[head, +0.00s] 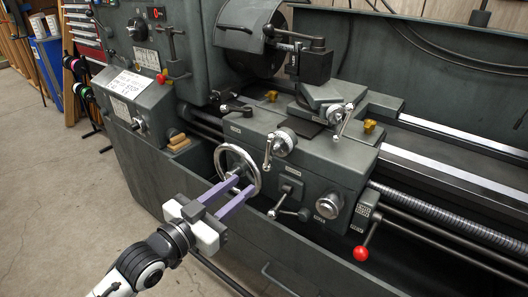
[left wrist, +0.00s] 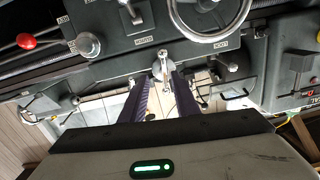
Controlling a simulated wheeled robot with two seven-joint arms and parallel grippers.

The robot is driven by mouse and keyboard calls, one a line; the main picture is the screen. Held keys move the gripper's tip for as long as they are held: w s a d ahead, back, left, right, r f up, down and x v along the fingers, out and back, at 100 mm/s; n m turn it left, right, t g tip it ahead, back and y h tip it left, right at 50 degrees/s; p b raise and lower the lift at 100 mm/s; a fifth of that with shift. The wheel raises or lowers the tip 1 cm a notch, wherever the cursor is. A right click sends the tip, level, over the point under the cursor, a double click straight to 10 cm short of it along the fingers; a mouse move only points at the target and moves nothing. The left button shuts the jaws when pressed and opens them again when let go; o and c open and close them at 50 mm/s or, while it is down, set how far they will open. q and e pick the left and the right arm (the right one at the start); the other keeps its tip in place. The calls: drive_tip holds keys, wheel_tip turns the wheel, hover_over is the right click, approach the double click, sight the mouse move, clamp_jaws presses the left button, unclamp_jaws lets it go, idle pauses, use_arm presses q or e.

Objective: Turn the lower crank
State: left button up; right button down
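The lower crank (head: 281,142) is a silver dial with a ball-ended handle pointing down, on the front of the lathe carriage. In the left wrist view, whose picture is upside down, the crank (left wrist: 163,66) shows between and beyond my fingertips. My left gripper (head: 240,185) has two purple fingers spread apart with nothing between them. In the head view it overlaps the spoked handwheel (head: 258,176), low and left of the crank. The wrist view also shows the gripper (left wrist: 158,84) open, short of the crank. My right gripper is not in view.
An upper crank (head: 343,119) sits higher and to the right. A lever (head: 285,200), a round knob (head: 329,205) and a red-ball lever (head: 360,253) are on the carriage front. The chip tray edge (head: 330,275) runs below. Open floor (head: 60,200) is at left.

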sight(267, 152)
use_arm(q)
drive_tip(key=shift+m+h, duration=0.3)
drive_tip(key=w+d+r, duration=0.1)
drive_tip(key=w+d, duration=0.1)
drive_tip(key=w, duration=0.1)
drive_tip(key=w+d+r, duration=0.1)
drive_tip(key=w+d, duration=0.1)
drive_tip(key=w, duration=0.1)
drive_tip(key=w+d+r, duration=0.1)
drive_tip(key=w+d, duration=0.1)
drive_tip(key=w, duration=0.1)
drive_tip(key=shift+w+d, duration=0.15)
drive_tip(key=shift+w, duration=0.15)
clamp_jaws()
drive_tip(key=shift+m, duration=0.6)
